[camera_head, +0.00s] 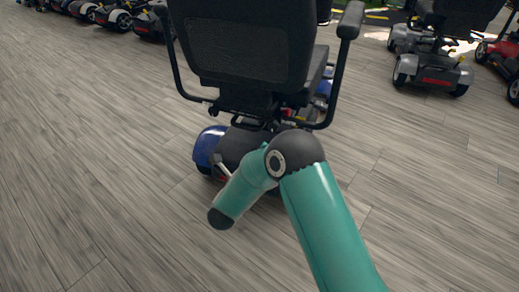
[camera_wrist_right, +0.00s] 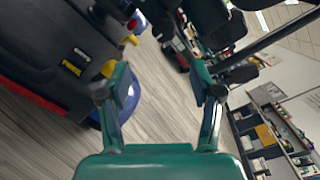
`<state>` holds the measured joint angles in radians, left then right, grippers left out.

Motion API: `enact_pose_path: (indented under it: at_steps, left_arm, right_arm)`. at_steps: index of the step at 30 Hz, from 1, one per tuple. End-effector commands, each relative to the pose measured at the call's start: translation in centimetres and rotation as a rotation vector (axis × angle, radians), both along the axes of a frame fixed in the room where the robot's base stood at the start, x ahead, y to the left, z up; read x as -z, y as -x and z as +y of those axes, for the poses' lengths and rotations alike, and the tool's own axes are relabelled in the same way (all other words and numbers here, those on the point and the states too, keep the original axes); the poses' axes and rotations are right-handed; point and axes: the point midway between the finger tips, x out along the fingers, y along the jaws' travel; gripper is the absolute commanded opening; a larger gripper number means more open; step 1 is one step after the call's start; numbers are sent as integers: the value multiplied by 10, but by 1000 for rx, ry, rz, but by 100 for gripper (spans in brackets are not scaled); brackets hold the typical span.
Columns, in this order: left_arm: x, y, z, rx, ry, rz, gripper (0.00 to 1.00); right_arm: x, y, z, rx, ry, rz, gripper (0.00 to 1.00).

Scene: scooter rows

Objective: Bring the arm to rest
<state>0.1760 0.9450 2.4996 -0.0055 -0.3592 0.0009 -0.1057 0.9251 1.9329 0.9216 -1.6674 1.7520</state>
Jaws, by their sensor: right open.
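My teal right arm (camera_head: 325,220) comes in from the lower right in the head view and bends at a dark elbow joint behind the nearest scooter. My right gripper (camera_wrist_right: 160,92) shows in the right wrist view with its two teal fingers spread wide and nothing between them. In the head view the gripper cannot be made out clearly. The dark rear body of a scooter (camera_wrist_right: 60,50) is close to the left finger in the wrist view; I cannot tell whether they touch. My left gripper is not in view.
A scooter with a black seat (camera_head: 250,45) and blue fenders (camera_head: 207,146) stands directly ahead. A grey scooter (camera_head: 432,70) and a red one (camera_head: 508,55) are at the right. Several scooters line the back left. The wood floor (camera_head: 90,170) at left is clear. Shelves (camera_wrist_right: 285,130) show at right.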

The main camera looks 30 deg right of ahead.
Motion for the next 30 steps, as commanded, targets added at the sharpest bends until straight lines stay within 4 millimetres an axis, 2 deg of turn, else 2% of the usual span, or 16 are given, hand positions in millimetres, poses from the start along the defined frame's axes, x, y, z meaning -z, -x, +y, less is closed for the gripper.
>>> enact_pose_path:
  at_steps: [14,17,20,21,23,26,27,29,30]
  left_arm:
    - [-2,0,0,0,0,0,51]
    - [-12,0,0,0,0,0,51]
    - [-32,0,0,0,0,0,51]
    - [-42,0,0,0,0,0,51]
    - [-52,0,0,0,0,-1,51]
    - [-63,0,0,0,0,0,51]
    - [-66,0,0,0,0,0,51]
    - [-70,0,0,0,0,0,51]
    - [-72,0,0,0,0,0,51]
  right_arm:
    - [-1,0,-3,5,0,2,65]
    - [-6,4,-18,33,0,12,65]
    - [-4,19,-41,49,7,74,65]
    - [6,25,-44,2,-5,139,65]
    - [36,32,-36,-129,-8,319,65]
    - [89,53,-3,-410,41,668,65]
    - [109,67,15,-542,77,803,65]
    - [134,93,43,-751,143,984,65]
    - [148,112,62,-898,198,1089,65]
